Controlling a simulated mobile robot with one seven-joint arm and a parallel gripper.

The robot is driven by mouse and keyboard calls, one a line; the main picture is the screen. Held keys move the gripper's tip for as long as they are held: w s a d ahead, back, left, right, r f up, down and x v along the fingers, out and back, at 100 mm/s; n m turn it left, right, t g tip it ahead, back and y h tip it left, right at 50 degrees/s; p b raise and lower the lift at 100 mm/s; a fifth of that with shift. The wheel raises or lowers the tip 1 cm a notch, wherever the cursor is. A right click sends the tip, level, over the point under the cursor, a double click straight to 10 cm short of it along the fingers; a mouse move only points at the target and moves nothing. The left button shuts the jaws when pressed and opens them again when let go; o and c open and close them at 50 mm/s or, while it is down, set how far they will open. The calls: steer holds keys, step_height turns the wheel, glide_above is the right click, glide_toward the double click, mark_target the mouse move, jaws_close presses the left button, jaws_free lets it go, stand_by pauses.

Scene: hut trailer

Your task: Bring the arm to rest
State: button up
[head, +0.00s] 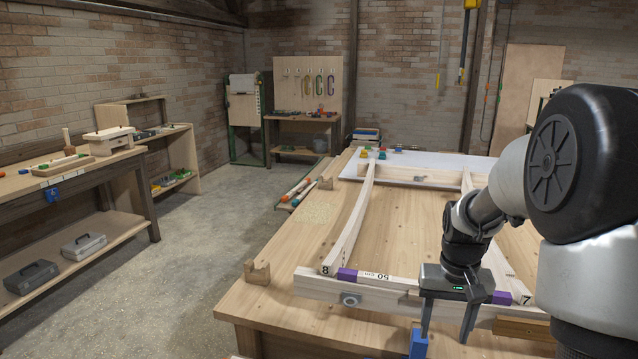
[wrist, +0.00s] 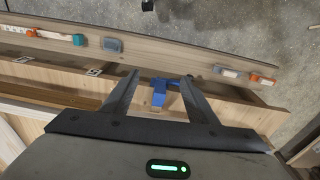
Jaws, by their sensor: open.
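My gripper (head: 445,338) hangs at the near edge of the wooden workbench (head: 265,315), fingers pointing down. It also shows in the wrist view (wrist: 160,77), where its two fingers are spread with nothing held between them. A blue clamp (wrist: 160,92) appears between the fingers in the wrist view, on the bench's edge and apparently beyond the fingertips. In the head view the blue clamp (head: 418,345) shows just left of the fingers, partly cut off. Whether a finger touches it I cannot tell.
A timber frame (head: 350,225) lies on the bench, with a purple-ended "50 cm" piece (head: 385,277) along its near side, close behind my gripper. A ledge (wrist: 210,62) below holds several tools. The concrete floor (head: 215,240) at left is clear. A side bench (head: 85,170) stands far left.

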steer(key=s+a+r+t+p, duration=0.1)
steer(key=s+a+r+p, duration=0.15)
steer(key=r, duration=0.35)
steer(key=s+a+r+n+t+p, duration=0.1)
steer(key=s+a+r+p, duration=0.1)
steer(key=s+r, duration=0.35)
steer(key=s+a+r+t+p, duration=0.1)
steer(key=s+a+r+p, duration=0.15)
steer(key=r, duration=0.55)
steer(key=s+a+r+n+t+p, duration=0.1)
steer(key=s+a+r+t+p, duration=0.1)
steer(key=s+r, duration=0.4)
steer(key=s+a+p, duration=0.1)
steer(key=s+a, duration=0.1)
steer(key=s, duration=0.1)
steer(key=shift+s+a+r+n, duration=0.2)
steer(key=shift+s+a+n, duration=0.05)
steer(key=shift+s+n, duration=0.1)
